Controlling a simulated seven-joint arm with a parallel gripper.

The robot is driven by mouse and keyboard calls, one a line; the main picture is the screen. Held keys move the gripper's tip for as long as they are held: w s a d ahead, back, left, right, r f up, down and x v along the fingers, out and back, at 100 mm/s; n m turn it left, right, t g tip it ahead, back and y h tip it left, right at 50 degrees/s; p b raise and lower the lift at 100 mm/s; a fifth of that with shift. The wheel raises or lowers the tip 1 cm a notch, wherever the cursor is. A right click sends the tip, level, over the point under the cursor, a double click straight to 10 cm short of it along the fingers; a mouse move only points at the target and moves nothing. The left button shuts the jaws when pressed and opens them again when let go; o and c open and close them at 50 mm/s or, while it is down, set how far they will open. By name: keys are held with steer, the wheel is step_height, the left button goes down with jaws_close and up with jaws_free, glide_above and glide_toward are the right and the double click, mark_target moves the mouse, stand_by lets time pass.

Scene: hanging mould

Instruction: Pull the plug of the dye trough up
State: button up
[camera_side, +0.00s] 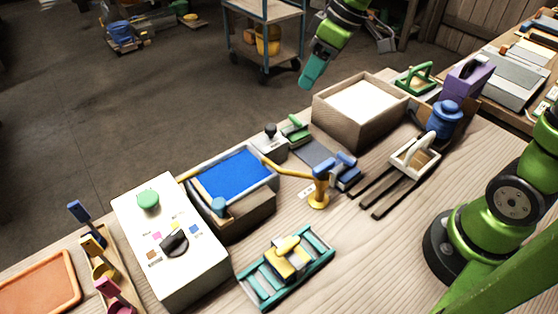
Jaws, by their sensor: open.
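The dye trough (259,199) is an open box filled with bright blue, left of the middle of the bench. A small round blue knob (219,204), which looks like its plug, sits at the trough's near-left corner. It appears to be down, though its lower part is hidden. My gripper (308,80), teal at the end of a green arm, hangs high at the top of the view. It is open and empty, well apart from the trough and the knob.
A white control box (180,270) with a green button and black dial stands left of the trough. A yellow arm-like fixture (318,190) reaches toward the trough's right side. A teal rack (290,268) lies in front. A wooden box (340,125) with white contents stands behind right.

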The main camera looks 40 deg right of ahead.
steer(key=w+a+r+n, duration=0.1)
steer(key=w+r+n, duration=0.1)
steer(key=n, duration=0.1)
glide_toward(271, 126)
steer(key=shift+n, duration=0.4)
steer(key=x, duration=0.8)
steer(key=shift+a+f, duration=0.1)
steer(key=shift+f, duration=0.2)
jaws_close()
